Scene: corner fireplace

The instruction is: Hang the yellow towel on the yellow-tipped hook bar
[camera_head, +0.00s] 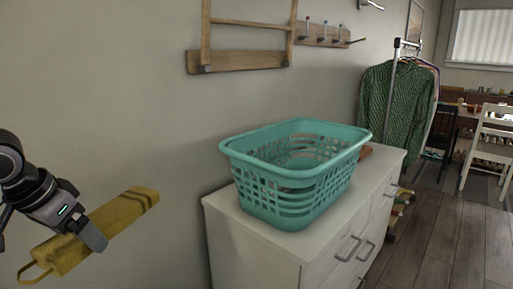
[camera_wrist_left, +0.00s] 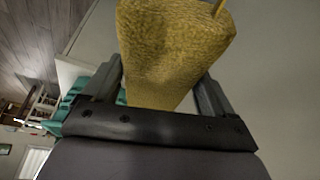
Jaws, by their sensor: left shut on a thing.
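The yellow towel (camera_head: 118,214) has dark stripes near one end and a loop at the other. It is held in the air at the lower left of the head view, in front of the bare wall. My left gripper (camera_head: 90,234) is shut on it around its middle. The towel (camera_wrist_left: 170,50) also fills the space between the fingers in the left wrist view. A wooden hook bar (camera_head: 322,36) with several small coloured tips is on the wall at the top; which tip is yellow is too small to tell. My right gripper is not in view.
A teal laundry basket (camera_head: 290,190) stands on a white chest of drawers (camera_head: 255,245) below the wall. A wooden rack (camera_head: 240,61) is on the wall left of the hook bar. A clothes rack with a green sweater (camera_head: 397,105) stands farther back. Floor at the right is partly clear.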

